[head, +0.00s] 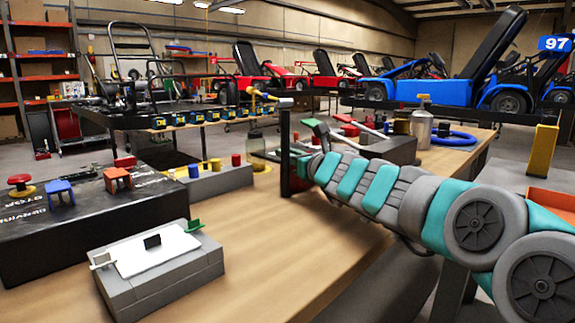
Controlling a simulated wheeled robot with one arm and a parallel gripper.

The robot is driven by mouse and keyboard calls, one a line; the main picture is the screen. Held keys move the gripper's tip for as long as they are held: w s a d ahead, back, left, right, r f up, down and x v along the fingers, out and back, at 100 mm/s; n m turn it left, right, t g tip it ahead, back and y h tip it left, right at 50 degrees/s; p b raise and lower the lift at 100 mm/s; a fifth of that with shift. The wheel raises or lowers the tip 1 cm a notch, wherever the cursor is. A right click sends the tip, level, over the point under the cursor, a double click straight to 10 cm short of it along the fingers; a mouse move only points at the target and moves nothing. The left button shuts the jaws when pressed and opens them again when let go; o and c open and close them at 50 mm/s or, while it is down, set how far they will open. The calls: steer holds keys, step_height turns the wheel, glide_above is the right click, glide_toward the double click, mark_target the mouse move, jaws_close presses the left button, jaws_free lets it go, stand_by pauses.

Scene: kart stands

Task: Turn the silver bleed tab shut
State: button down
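I cannot pick out the silver bleed tab for certain. A small pale grey end piece (285,102) sits on a yellow fitting (257,94) just behind the top of my gripper, and may be it. My gripper (287,152) is near the middle of the head view, over the far part of the bench, seen as a dark upright bar at the end of my arm. The end piece appears close to the bar's top; whether they touch is unclear. The arm hides the gripper's far side, so its opening cannot be judged.
The wooden bench (290,255) is bare at front centre. A grey box with a white plate (155,250) stands front left, beside a black box (75,230) with coloured switches. A grey block with coloured knobs (215,180) and a silver canister (421,128) stand farther back.

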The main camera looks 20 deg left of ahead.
steer(key=shift+f, duration=0.1)
stand_by(0.3)
steer(key=c, duration=0.8)
jaws_free()
steer(key=shift+d, duration=0.1)
steer(key=shift+b+v, duration=0.85)
steer(key=shift+v, duration=3)
steer(key=shift+s, duration=0.1)
